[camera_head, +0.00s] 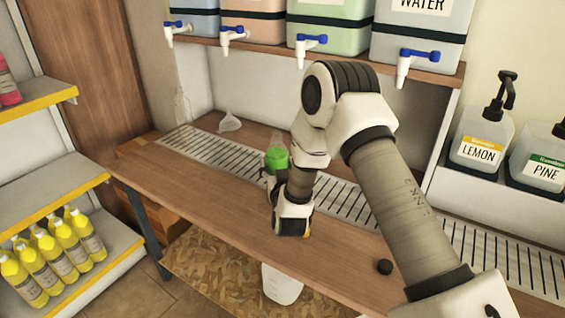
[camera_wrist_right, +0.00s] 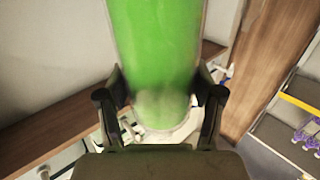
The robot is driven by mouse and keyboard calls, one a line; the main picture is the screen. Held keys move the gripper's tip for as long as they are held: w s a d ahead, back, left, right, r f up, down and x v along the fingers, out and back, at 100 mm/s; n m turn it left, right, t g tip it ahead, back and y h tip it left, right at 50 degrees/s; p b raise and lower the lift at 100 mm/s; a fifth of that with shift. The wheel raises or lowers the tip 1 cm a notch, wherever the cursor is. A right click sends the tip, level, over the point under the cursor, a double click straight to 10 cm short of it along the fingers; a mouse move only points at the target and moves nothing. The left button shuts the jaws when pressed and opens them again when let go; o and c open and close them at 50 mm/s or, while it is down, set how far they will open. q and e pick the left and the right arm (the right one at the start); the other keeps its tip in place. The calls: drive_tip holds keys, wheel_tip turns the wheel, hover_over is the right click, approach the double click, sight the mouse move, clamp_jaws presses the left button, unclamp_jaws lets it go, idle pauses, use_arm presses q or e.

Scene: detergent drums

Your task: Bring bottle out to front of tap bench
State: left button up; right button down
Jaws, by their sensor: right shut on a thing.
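A clear bottle with green liquid (camera_head: 277,158) is over the tap bench (camera_head: 205,195), close to the slotted drain strip, and looks roughly upright. My right gripper (camera_head: 270,183) is shut on it. In the right wrist view the green bottle (camera_wrist_right: 157,50) fills the space between the two dark fingers of my right gripper (camera_wrist_right: 160,100). The bottle's base is hidden in the head view, so I cannot tell whether it touches the bench. My left gripper is not in view.
A shelf of drums with blue-handled taps (camera_head: 312,40) hangs above the bench. A clear funnel (camera_head: 229,122) stands at the back left. A black cap (camera_head: 385,267) lies near the front edge. A white container (camera_head: 282,285) is below the bench. The left front bench top is bare.

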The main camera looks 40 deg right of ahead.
drive_tip(key=s+a, duration=0.2)
drive_tip(key=a, duration=0.4)
drive_tip(key=shift+s+a+b, duration=0.3)
drive_tip(key=shift+s+b, duration=0.05)
drive_tip(key=shift+b, duration=0.1)
drive_tip(key=shift+c, duration=0.4)
unclamp_jaws()
drive_tip(key=shift+s+f, duration=0.1)
drive_tip(key=shift+s, duration=0.05)
